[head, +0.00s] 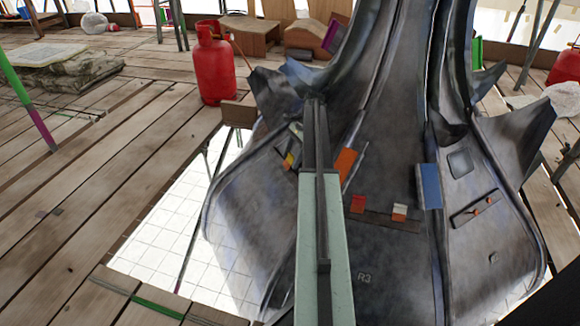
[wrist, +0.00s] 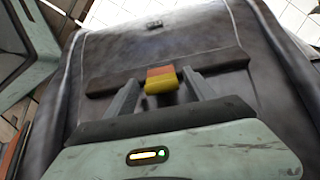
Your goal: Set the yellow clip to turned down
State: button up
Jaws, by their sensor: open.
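The yellow clip (wrist: 160,85) sits on a brown bar (wrist: 228,61) on the dark metal panel in the wrist view. It shows a yellow face with an orange-red part above it. My gripper (wrist: 161,77) is open, with one finger on each side of the clip. A narrow gap seems to show on each side, but I cannot tell whether a finger touches it. In the head view the clip (head: 289,160) is small, just left of my arm, and partly hidden. My fingertips cannot be made out clearly there.
The middle panel carries a red clip (head: 358,204) and a white-and-orange clip (head: 399,212). An orange block (head: 345,162) and a blue block (head: 430,185) sit on the ridges. A red gas bottle (head: 212,62) stands on the planks behind. An opening in the floor lies left of the spire.

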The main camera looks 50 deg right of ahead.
jog(key=shift+a, duration=0.1)
jog(key=shift+c, duration=0.3)
jog(key=shift+f, duration=0.1)
grip_shut()
jog(key=shift+d+f+b, duration=0.2)
jog(key=shift+f+b, duration=0.15)
jog(key=shift+b, duration=0.1)
jog(key=shift+d+y+b, duration=0.1)
jog(key=shift+y+b, duration=0.2)
jog(key=shift+y, duration=0.2)
jog(key=shift+s+r, duration=0.15)
jog(key=shift+r, duration=0.05)
jog(key=shift+o, duration=0.3)
grip_release()
jog(key=shift+r+p, duration=0.15)
jog(key=shift+p, duration=0.15)
